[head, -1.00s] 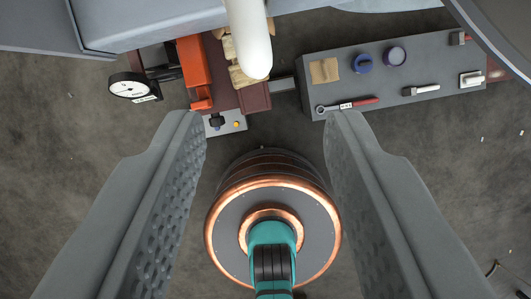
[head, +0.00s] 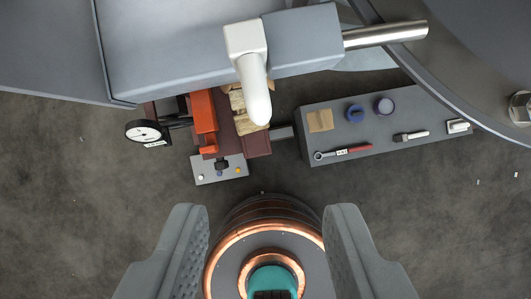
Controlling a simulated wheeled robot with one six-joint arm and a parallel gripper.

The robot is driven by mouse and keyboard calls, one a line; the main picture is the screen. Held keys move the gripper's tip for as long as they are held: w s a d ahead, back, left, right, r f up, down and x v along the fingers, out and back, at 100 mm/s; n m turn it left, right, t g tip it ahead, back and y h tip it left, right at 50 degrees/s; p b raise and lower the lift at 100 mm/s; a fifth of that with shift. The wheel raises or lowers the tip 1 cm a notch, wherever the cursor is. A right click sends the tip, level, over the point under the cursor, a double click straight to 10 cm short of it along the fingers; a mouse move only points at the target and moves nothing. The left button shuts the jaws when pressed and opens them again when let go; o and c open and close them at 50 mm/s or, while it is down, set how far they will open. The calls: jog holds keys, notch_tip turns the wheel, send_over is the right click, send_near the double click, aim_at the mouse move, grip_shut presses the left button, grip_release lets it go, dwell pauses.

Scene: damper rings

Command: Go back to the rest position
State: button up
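My gripper (head: 265,212) shows at the bottom of the head view, its two grey fingers wide apart. I see nothing clamped between the fingers. Below the gap between them is a round body (head: 237,258) with a grey face and copper-coloured rims, and a teal part at its middle, cut off by the bottom edge. I cannot tell whether this body is part of my arm. No loose damper ring can be made out.
A dial gauge (head: 145,132) and an orange fixture (head: 203,117) stand upper left. Large grey machine parts (head: 190,45) fill the top.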

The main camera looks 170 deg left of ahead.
jog(key=s+a+f+t, duration=0.2)
jog(key=s+f+t, duration=0.1)
jog(key=s, duration=0.4)
jog(key=s+a+f+n+t, duration=0.1)
jog(key=s+a+f+t, duration=0.2)
jog(key=s, duration=0.4)
jog(key=s+a+f+n+t+y, duration=0.1)
jog(key=s+a+f+t, duration=0.1)
jog(key=s+f+t, duration=0.3)
jog(key=shift+s+a+f+t, duration=0.2)
jog(key=shift+s+a+t, duration=0.15)
jog(key=shift+s+t, duration=0.65)
jog(key=shift+a, duration=0.1)
